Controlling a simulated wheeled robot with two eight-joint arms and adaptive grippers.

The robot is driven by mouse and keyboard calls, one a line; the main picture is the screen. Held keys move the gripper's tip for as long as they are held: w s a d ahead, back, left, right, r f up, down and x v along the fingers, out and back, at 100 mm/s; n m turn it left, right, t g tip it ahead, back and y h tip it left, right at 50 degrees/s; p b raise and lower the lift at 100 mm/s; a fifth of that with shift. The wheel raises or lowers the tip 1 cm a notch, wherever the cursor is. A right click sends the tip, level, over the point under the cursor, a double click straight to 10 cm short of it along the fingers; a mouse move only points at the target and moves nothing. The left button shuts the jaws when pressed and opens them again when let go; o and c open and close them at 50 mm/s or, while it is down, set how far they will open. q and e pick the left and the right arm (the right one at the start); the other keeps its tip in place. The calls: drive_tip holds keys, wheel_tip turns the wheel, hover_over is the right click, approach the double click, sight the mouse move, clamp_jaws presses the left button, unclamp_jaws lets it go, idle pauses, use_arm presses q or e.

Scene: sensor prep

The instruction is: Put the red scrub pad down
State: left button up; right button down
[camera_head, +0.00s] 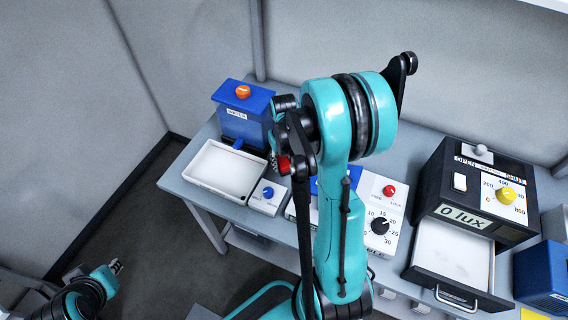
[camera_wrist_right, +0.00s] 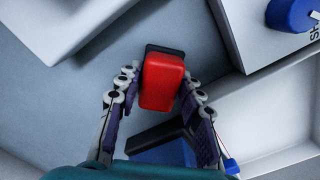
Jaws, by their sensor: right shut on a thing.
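The red scrub pad (camera_wrist_right: 163,82) is a red block with a dark layer along its far edge. My right gripper (camera_wrist_right: 159,78) has its two fingers on either side of it and is shut on it. In the head view the pad shows as a small red patch (camera_head: 284,165), partly covered by my right arm and gripper, between the white tray and the control boxes. I cannot tell whether its underside touches the grey table. My left gripper (camera_head: 115,267) is low at the left, away from the table, too small to read its jaws.
A white tray (camera_head: 191,180) stands before the blue water box (camera_head: 228,121). A small box with a blue knob (camera_head: 268,192) is near the pad. A dial panel (camera_head: 392,214) and a black lux box (camera_head: 439,175) with an open drawer (camera_head: 411,275) stand right. Grey tabletop (camera_head: 174,183) shows at left.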

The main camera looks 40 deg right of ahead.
drive_tip(key=shift+f, duration=0.1)
drive_tip(key=c, duration=1)
unclamp_jaws()
